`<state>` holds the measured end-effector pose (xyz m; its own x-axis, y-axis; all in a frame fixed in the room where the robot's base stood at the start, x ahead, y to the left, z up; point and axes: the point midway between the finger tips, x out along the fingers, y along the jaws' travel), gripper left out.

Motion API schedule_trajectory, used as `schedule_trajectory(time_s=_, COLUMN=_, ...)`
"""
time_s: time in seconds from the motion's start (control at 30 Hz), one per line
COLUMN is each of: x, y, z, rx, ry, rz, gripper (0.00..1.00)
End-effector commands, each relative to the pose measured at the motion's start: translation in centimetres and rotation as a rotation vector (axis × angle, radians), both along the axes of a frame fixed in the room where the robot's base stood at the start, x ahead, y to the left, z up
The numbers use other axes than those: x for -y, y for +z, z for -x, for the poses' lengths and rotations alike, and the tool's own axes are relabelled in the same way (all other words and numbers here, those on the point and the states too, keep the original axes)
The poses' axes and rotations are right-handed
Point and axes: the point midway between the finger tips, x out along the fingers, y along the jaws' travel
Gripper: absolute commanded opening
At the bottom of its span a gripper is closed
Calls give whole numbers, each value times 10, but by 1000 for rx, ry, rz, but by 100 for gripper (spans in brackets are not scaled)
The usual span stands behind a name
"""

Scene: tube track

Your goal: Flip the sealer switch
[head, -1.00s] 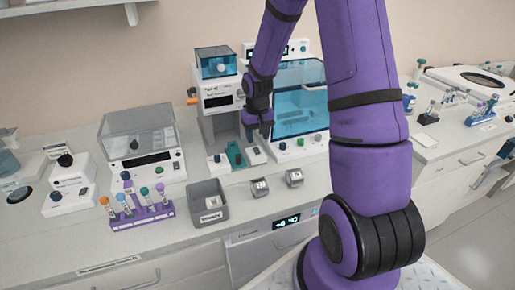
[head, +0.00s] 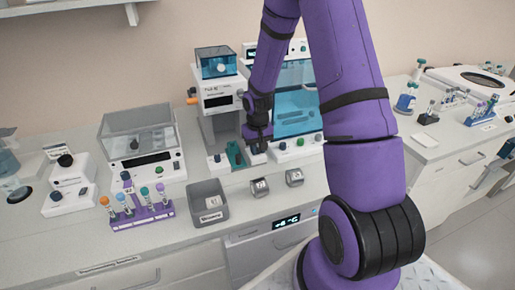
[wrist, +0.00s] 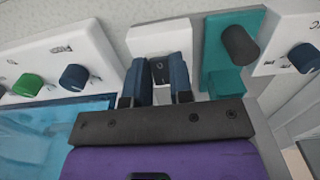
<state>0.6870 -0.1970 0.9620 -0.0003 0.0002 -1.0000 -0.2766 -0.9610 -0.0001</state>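A small white switch box (wrist: 160,40) stands beside a teal block. In the wrist view a small dark piece (wrist: 158,72), which looks like its switch, shows between my fingertips. The box also shows in the head view (head: 257,158), just below my gripper (head: 257,141). In the wrist view my gripper (wrist: 160,78) has its two blue fingers apart, one on each side of the dark piece. I cannot tell whether either finger touches it. The fingers hide the lower part of the box.
The teal block (wrist: 222,60) with a dark knob is close on one side. A white panel with green and blue knobs (wrist: 50,65) is on the other. A grey bin (head: 209,206) and a purple tube rack (head: 141,217) stand farther left on the bench.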

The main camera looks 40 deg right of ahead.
Motion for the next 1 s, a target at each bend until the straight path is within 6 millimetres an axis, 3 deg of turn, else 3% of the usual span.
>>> schedule_trajectory(time_s=0.73, x=1, y=1, z=-3, rx=-104, ry=1, rz=-30, gripper=0)
schedule_trajectory(time_s=0.77, x=1, y=1, z=-3, rx=-104, ry=1, rz=-30, gripper=28)
schedule_trajectory(time_s=0.83, x=1, y=1, z=-3, rx=-104, ry=1, rz=-30, gripper=44)
schedule_trajectory(time_s=1.0, x=1, y=1, z=-3, rx=-105, ry=1, rz=-30, gripper=47)
